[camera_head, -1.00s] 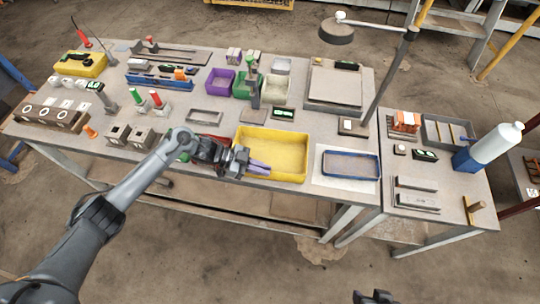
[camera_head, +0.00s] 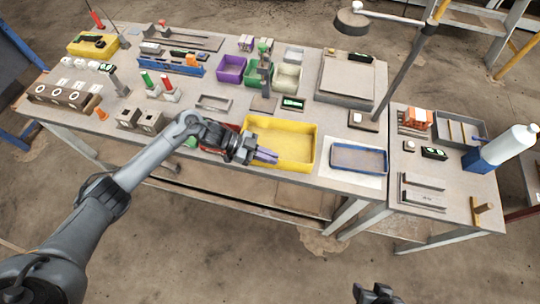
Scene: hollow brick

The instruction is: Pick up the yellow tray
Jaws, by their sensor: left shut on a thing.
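The yellow tray (camera_head: 292,138) is an open, shallow rectangular box at the front edge of the long table, and it looks empty. My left gripper (camera_head: 266,155) reaches in from the left at the tray's front left side. Its purple fingers are shut on the tray's wall and overlap the near left corner. Whether the tray's bottom touches the table cannot be told. My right gripper (camera_head: 376,294) shows only in part at the bottom edge, away from the table, and its jaws are unclear.
A blue-rimmed tray (camera_head: 358,158) on a white sheet lies just right of the yellow tray. Purple (camera_head: 231,68) and green (camera_head: 257,75) bins stand behind it. A lamp post (camera_head: 405,65) rises at the right. The floor in front is clear.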

